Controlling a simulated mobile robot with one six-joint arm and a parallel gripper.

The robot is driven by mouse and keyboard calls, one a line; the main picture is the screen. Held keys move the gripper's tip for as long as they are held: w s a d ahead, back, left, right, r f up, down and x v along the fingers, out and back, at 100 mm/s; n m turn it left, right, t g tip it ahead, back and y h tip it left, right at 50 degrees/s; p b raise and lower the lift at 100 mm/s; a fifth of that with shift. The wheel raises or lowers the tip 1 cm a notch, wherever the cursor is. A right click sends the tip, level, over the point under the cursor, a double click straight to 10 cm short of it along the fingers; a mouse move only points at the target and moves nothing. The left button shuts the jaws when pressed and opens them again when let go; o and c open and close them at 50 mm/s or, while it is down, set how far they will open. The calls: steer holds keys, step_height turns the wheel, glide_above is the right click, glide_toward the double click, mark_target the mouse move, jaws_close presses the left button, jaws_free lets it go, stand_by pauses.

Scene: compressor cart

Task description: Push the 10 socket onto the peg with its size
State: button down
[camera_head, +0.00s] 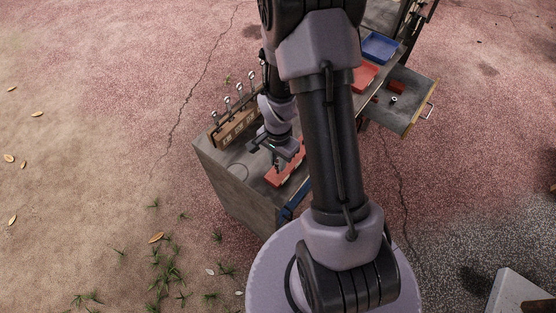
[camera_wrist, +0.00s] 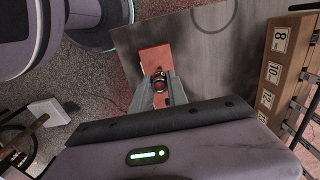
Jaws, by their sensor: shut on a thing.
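My gripper (camera_wrist: 160,92) is shut on a small dark ring-shaped socket (camera_wrist: 159,80), seen end-on between the fingers in the wrist view. No size mark on it is readable. In the head view my gripper (camera_head: 276,154) is over the cart top beside a red strip (camera_head: 283,174), which also shows behind the fingers in the wrist view (camera_wrist: 155,56). The wooden peg rack (camera_head: 236,126) stands at the cart's left edge, apart from my gripper. In the wrist view its labels read 8, 10 (camera_wrist: 273,71) and what looks like 12; the pegs (camera_wrist: 309,76) are partly cut off.
A red tray (camera_head: 364,78) and a blue tray (camera_head: 379,47) stand farther along the cart. An open drawer (camera_head: 407,113) with small items juts out at the right. Bare cart top (camera_head: 229,162) lies between rack and red strip. My arm hides the cart's middle.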

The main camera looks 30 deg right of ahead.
steer(key=shift+f+b, duration=0.15)
steer(key=shift+b, duration=0.15)
stand_by(0.4)
steer(key=shift+f+b, duration=0.3)
steer(key=shift+f+b, duration=1.25)
steer(key=c, duration=1.2)
jaws_free()
steer(key=shift+r, duration=0.1)
step_height(320, 180, up, 17)
steer(key=p, duration=0.7)
steer(key=shift+r+p, duration=0.2)
steer(key=shift+p, duration=0.1)
